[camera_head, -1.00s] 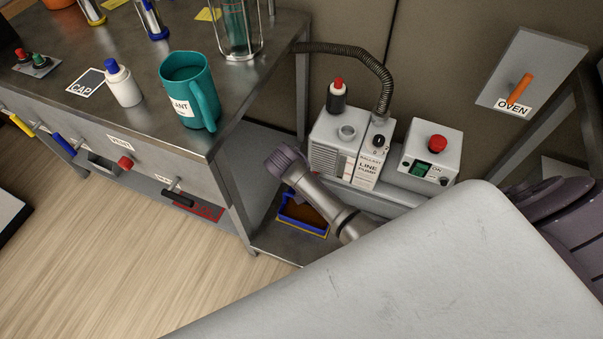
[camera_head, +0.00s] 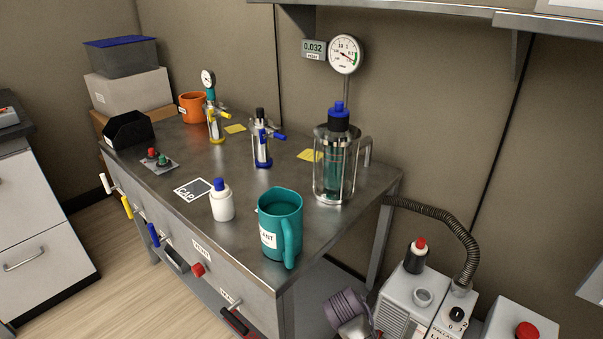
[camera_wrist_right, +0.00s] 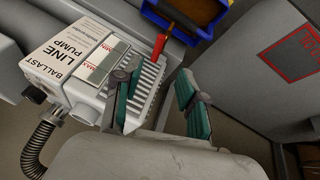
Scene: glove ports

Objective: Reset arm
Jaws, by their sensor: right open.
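My right gripper (camera_wrist_right: 160,80) is open in the right wrist view, with nothing between its two green-padded fingers. It is close to the finned side of the line pump (camera_wrist_right: 90,65); I cannot tell whether it touches. In the head view, a purple-grey part of my arm (camera_head: 346,308) shows at the bottom, left of the line pump (camera_head: 402,303), below the bench's right end. The right gripper's fingers do not show there. My left gripper is in neither current view.
A blue-and-yellow tray (camera_wrist_right: 222,22) and a thin red object (camera_wrist_right: 160,44) lie beyond the fingers. The steel bench (camera_head: 150,183) holds a teal mug (camera_head: 278,218), a white bottle (camera_head: 221,203) and a glass vessel (camera_head: 337,165). A ribbed hose (camera_head: 440,213) runs to the pump.

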